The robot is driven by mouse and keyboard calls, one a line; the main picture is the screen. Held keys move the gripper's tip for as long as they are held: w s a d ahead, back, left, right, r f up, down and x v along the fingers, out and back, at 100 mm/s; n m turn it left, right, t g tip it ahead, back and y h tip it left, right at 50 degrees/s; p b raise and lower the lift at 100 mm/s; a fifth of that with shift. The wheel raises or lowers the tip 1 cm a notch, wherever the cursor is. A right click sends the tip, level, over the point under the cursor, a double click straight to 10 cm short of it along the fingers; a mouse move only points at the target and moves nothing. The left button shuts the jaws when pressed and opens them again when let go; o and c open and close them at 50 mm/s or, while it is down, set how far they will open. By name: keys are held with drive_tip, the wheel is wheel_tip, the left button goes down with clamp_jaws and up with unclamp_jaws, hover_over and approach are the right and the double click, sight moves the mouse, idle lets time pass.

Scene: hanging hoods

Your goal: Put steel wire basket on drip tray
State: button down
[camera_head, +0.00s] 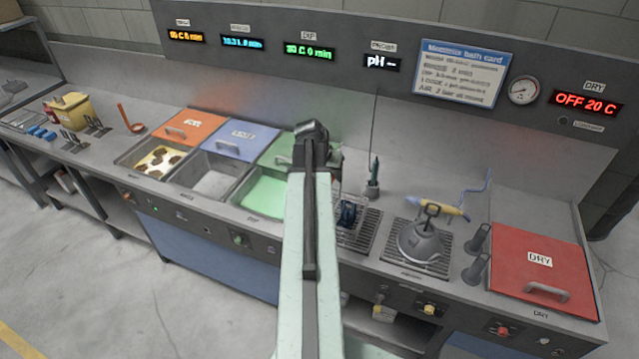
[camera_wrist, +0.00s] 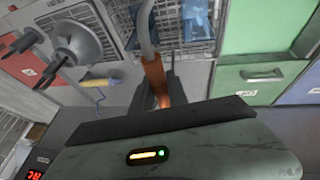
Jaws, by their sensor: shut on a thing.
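The steel wire basket (camera_head: 349,212), with dark blue pieces inside, shows just right of my arm in the head view. It also shows at the top of the wrist view (camera_wrist: 186,18). The drip tray (camera_head: 368,232) is a dark slatted grate under and beside the basket. Whether the basket touches it cannot be told. In the wrist view my gripper (camera_wrist: 157,82) is shut on the orange grip of the basket's handle (camera_wrist: 154,74), with a grey bent rod running up from it. My arm hides part of the basket in the head view.
Left of my arm is an open green bath (camera_head: 264,194). Right of the tray a grey hood-shaped piece (camera_head: 421,242) stands on another grate. A yellow and blue tool (camera_head: 438,207) lies behind it, and a red DRY lid (camera_head: 541,262) is at far right.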

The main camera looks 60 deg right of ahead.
drive_tip(key=s+d+f+b, duration=0.1)
drive_tip(key=d+f+b, duration=0.1)
drive_tip(key=s+d+f+b, duration=0.1)
drive_tip(key=d+f, duration=0.1)
drive_tip(key=shift+s+b, duration=0.15)
drive_tip(key=shift+b, duration=0.25)
drive_tip(key=shift+a, duration=0.1)
idle(0.3)
drive_tip(key=c, duration=1.3)
unclamp_jaws()
drive_tip(key=p+v, duration=1.1)
drive_tip(key=v, duration=0.1)
drive_tip(key=shift+r, duration=0.2)
drive_tip(key=shift+f, duration=0.15)
